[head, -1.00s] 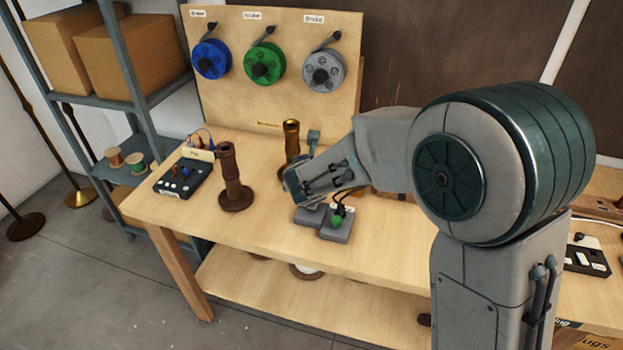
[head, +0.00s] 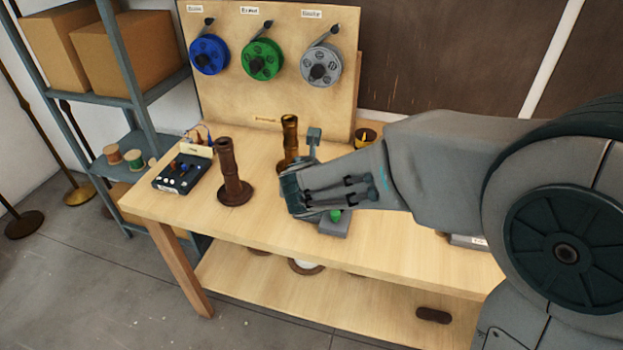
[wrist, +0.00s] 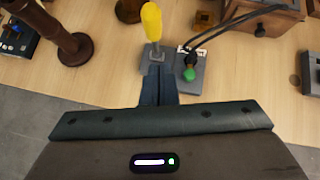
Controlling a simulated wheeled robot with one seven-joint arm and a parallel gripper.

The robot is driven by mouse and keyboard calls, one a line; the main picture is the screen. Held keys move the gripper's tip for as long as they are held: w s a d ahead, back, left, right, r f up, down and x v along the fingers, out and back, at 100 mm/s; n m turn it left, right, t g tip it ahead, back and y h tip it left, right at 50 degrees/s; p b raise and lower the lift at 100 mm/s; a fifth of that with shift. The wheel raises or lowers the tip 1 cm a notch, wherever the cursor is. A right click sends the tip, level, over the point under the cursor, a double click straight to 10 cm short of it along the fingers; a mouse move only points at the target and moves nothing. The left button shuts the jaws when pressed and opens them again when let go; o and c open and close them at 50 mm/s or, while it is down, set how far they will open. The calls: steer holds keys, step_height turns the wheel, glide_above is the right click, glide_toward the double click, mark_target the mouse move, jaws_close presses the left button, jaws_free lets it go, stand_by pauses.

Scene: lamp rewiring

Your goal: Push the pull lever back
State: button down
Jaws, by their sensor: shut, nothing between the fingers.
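The pull lever (wrist: 152,22) has a yellow handle and rises from a small grey base (wrist: 155,53) in the wrist view. The handle extends toward the top of that picture, away from my gripper. My gripper (wrist: 157,72) is shut and empty, with its fingertips right at the near side of the lever's base; I cannot tell whether they touch.
Brown turned lamp columns (head: 232,175) stand left and behind on the workbench (head: 180,212). A dark switch panel (head: 180,172) sits at the bench's left end. A pegboard with blue, green and grey spools (head: 320,66) stands behind. The bench front left is clear.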

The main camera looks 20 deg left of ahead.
steer(key=v, duration=0.5)
steer(key=shift+a+p, duration=0.25)
steer(key=shift+p, duration=0.1)
steer(key=s+d+r+m+g+h, duration=0.2)
steer(key=d+m+h, duration=0.2)
steer(key=d+m, duration=1.45)
steer(key=s+d+m+g+y, duration=0.1)
steer(key=s+d+m, duration=0.4)
steer(key=m, duration=0.5)
steer(key=s+d+m+g+y, duration=0.1)
steer(key=s+d+m+g, duration=0.2)
steer(key=m, duration=0.7)
steer(key=shift+s+d+f, duration=0.45)
steer(key=shift+s+d, duration=0.75)
steer(key=shift+s, duration=1.1)
